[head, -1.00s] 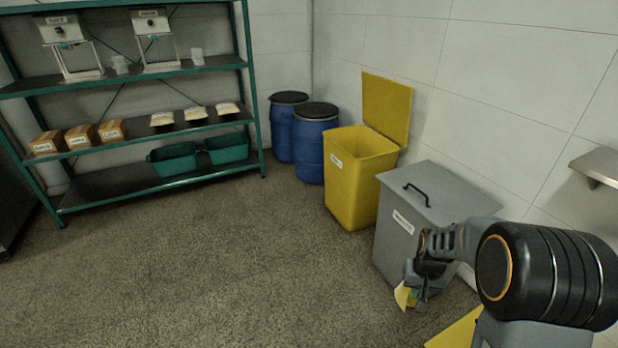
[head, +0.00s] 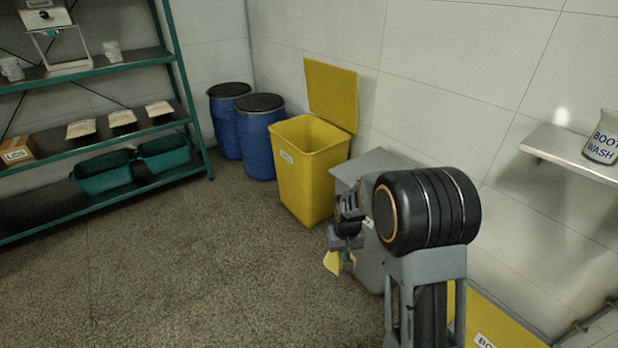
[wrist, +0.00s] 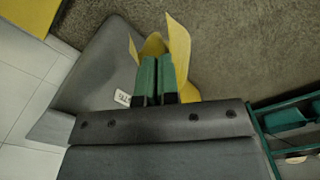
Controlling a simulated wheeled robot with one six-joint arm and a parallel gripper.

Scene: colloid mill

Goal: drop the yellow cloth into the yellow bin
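The yellow cloth (head: 333,262) hangs below my gripper (head: 345,255) in the head view. In the wrist view the cloth (wrist: 180,50) sticks out past the two green fingertips (wrist: 157,75), which are closed together on it. The yellow bin (head: 302,175) stands against the wall with its lid (head: 331,92) raised and its top open. My gripper is on the near side of the bin, lower than its rim and apart from it. The inside bottom of the bin is hidden.
A grey lidded bin (head: 368,165) stands beside the yellow bin, partly behind my arm. Two blue drums (head: 260,145) stand beyond the yellow bin. A green shelf rack (head: 172,60) is at left. A steel wall shelf (head: 560,150) is at right. The floor at left is clear.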

